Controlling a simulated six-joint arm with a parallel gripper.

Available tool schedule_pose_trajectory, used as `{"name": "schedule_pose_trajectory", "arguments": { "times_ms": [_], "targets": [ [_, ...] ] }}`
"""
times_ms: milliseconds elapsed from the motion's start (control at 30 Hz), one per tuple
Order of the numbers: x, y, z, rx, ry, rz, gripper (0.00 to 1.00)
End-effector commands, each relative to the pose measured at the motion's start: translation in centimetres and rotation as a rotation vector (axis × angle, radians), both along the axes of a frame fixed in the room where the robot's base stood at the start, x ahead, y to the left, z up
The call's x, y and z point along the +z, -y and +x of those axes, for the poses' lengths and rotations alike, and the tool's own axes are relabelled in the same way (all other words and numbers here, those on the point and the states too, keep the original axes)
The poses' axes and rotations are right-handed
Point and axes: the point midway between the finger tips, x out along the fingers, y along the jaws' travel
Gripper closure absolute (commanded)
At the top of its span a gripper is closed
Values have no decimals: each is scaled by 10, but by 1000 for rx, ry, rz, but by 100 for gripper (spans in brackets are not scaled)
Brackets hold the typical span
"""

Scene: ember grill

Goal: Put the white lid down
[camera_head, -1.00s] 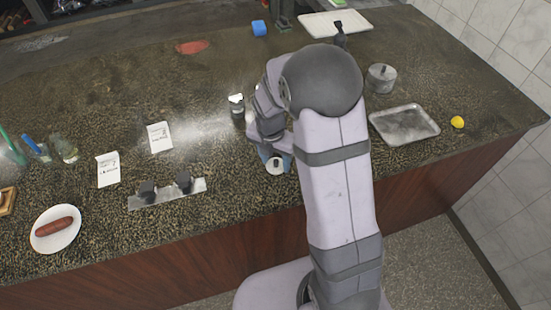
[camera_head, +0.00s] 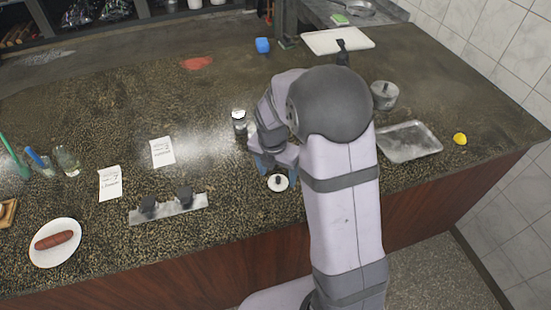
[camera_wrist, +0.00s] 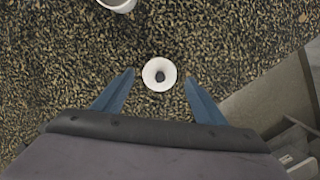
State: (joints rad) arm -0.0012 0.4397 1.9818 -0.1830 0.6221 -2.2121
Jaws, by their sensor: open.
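The white lid (camera_head: 277,184) is a small round disc with a dark knob, lying on the counter near its front edge. It also shows in the wrist view (camera_wrist: 160,74), just ahead of and between my fingertips, apart from both. My gripper (camera_wrist: 158,85) is open and empty, with its two blue fingers spread on either side of the lid. In the head view my gripper (camera_head: 266,163) is mostly hidden by my arm, just behind the lid.
A small jar (camera_head: 239,122) stands behind my gripper. A metal tray (camera_head: 436,147), a lidded pot (camera_head: 384,95) and a lemon (camera_head: 460,139) are to the right. Left are two note cards, a metal strip (camera_head: 168,212) with two dark knobs, and a plate (camera_head: 73,258) with a sausage.

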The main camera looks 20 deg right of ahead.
Motion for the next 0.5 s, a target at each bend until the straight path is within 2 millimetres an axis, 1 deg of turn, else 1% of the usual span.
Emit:
{"name": "schedule_pose_trajectory", "arguments": {
  "times_ms": [300,500],
  "targets": [
    [56,-6,-4,1,7,0,34],
    [84,-9,-8,0,4,1,34]
  ]
}}
